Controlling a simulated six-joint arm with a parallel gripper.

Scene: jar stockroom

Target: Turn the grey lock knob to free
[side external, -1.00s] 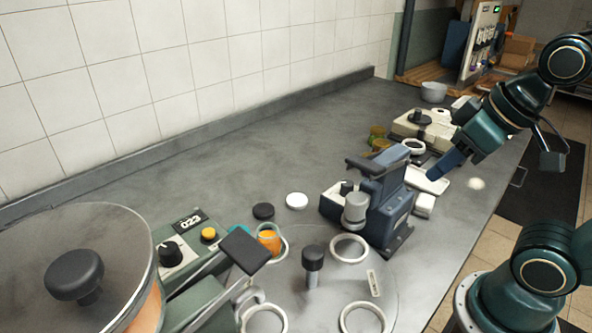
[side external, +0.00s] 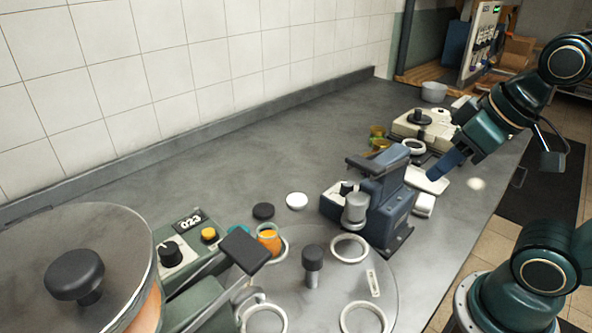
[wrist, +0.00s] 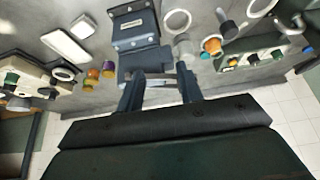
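The grey lock knob (side external: 355,208) appears to be the round grey knob on the near side of the blue clamp-like device (side external: 385,200). A grey round part beside the blue device (wrist: 137,35) in the wrist view (wrist: 183,46) looks like the same knob. Its marking and lock position cannot be read. My gripper (side external: 436,171) is behind and to the right of the blue device, apart from the knob. In the wrist view its two fingers (wrist: 160,88) are spread apart, with no object clearly held. A pale bar shows between them.
A turntable (side external: 335,290) with white rings and a black-topped post stands in front. A green unit with a counter (side external: 190,222) and a covered pot (side external: 75,275) are at left. A white device (side external: 425,130) and amber jars (side external: 377,133) stand behind. The counter by the wall is clear.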

